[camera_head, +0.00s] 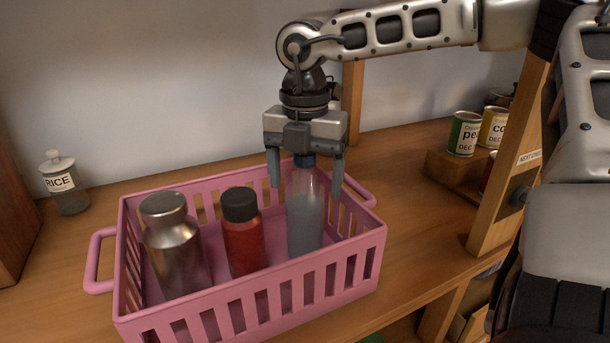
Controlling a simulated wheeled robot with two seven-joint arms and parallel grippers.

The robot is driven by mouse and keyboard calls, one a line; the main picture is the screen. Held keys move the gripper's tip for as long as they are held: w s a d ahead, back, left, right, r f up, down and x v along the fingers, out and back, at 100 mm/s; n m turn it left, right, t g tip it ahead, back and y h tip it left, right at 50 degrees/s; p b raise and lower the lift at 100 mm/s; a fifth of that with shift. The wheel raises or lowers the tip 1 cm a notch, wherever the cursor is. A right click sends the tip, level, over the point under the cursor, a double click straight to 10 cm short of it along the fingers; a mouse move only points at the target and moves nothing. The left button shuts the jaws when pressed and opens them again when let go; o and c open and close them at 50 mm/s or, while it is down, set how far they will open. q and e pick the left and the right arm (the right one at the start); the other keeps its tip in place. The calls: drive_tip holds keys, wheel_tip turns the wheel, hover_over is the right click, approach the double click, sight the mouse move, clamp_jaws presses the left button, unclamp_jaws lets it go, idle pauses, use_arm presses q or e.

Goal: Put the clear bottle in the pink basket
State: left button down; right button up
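The clear bottle (305,222), with a dark cap and greyish contents, stands upright inside the pink basket (250,310) at its right end. My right gripper (306,185) points down over the bottle. Its two fingers are spread on either side of the bottle's upper part, with a visible gap on each side, so it is open. The bottle's base is partly hidden behind the basket's slotted front wall. My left gripper is not in view.
A metal bottle (176,248) and a red bottle with a black cap (242,234) also stand in the basket. A rice jar (64,184) is at the left. Cans (464,134) sit on a wooden riser at the right, near a wooden post (508,165).

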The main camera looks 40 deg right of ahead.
drive_tip(key=shift+r+p, duration=0.3)
drive_tip(key=shift+p, duration=0.05)
wheel_tip(320, 180, up, 12)
drive_tip(key=shift+f+b, duration=0.15)
drive_tip(key=shift+b, duration=0.15)
idle(0.4)
